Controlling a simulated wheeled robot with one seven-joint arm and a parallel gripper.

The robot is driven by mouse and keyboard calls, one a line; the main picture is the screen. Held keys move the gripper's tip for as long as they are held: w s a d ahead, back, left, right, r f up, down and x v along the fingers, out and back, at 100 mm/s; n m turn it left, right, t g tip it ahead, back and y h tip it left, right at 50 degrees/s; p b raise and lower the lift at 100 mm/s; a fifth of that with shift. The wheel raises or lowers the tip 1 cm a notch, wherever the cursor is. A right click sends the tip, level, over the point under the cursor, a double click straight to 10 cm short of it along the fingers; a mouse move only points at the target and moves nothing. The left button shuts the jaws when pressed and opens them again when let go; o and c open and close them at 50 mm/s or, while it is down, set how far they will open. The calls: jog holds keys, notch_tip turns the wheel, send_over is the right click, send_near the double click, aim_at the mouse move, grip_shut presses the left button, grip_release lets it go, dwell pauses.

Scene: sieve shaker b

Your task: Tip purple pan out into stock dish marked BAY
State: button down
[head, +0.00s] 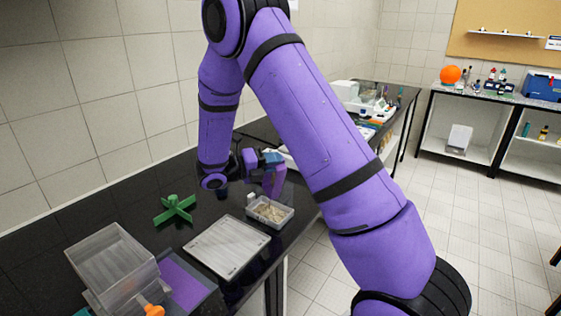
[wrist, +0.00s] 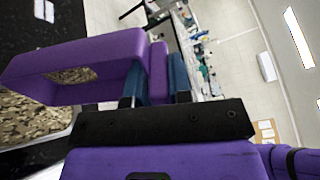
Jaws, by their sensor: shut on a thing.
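My gripper (head: 263,160) is shut on the purple pan (head: 273,180). In the wrist view, its blue-teal fingers (wrist: 157,82) close on a purple tab of the pan (wrist: 80,57). The pan is steeply tilted, above a clear dish (head: 287,222). That dish holds beige flaky pieces (head: 269,211), which also show below the pan in the wrist view (wrist: 28,118). I cannot tell whether any pieces are left inside the pan. A small white label (head: 252,197) stands at the dish's back left; its lettering is too small to read.
A pale flat tray (head: 227,247) lies in front of the dish. A green cross-shaped piece (head: 175,210) is to the left. A clear box (head: 112,262) and a purple sheet (head: 184,284) are at front left. The dish stands near the black bench's right edge.

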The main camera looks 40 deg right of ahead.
jog(key=shift+w+a+f+h, duration=0.1)
jog(key=shift+a+f+h, duration=0.05)
jog(key=shift+a+h, duration=0.75)
jog(key=shift+w+a+f+h, duration=0.1)
jog(key=shift+a+h, duration=0.5)
jog(key=shift+a, duration=0.55)
notch_tip(320, 180, up, 5)
jog(key=t+y, duration=0.1)
jog(key=y, duration=0.9)
jog(key=n+t+y, duration=0.1)
jog(key=y, duration=0.9)
jog(key=shift+y, duration=0.3)
